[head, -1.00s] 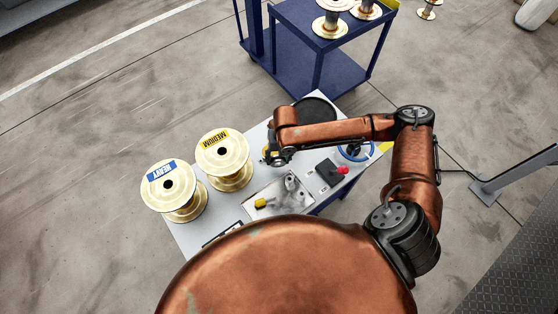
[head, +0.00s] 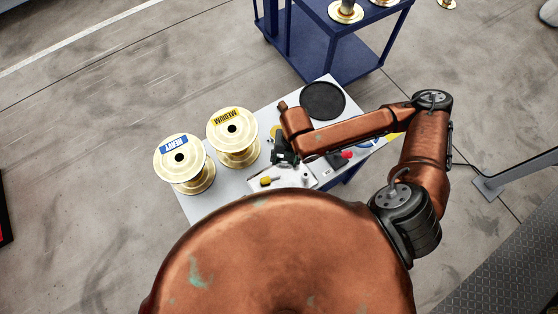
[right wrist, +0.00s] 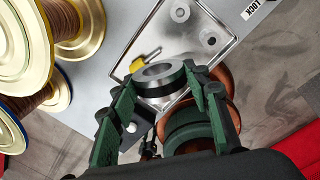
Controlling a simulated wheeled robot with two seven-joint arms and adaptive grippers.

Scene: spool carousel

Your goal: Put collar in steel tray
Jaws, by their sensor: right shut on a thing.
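My right gripper (right wrist: 157,88) is shut on the collar (right wrist: 160,76), a short steel ring with an open bore, held between its green fingers. In the head view, my right gripper (head: 284,156) is by the far edge of the steel tray (head: 297,184); the collar cannot be made out there. In the right wrist view, the collar appears over the near part of the shallow tray (right wrist: 164,42). A yellow piece (right wrist: 138,64) and small round metal parts (right wrist: 180,11) show in the tray. My left gripper is not in view.
Two brass-coloured spools, HEAVY (head: 180,163) and MEDIUM (head: 232,138), stand left of the tray on the grey table (head: 205,205). A black disc (head: 322,100) lies behind my right arm. A red button (head: 347,154) is right of the tray. A blue cart (head: 345,45) stands beyond.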

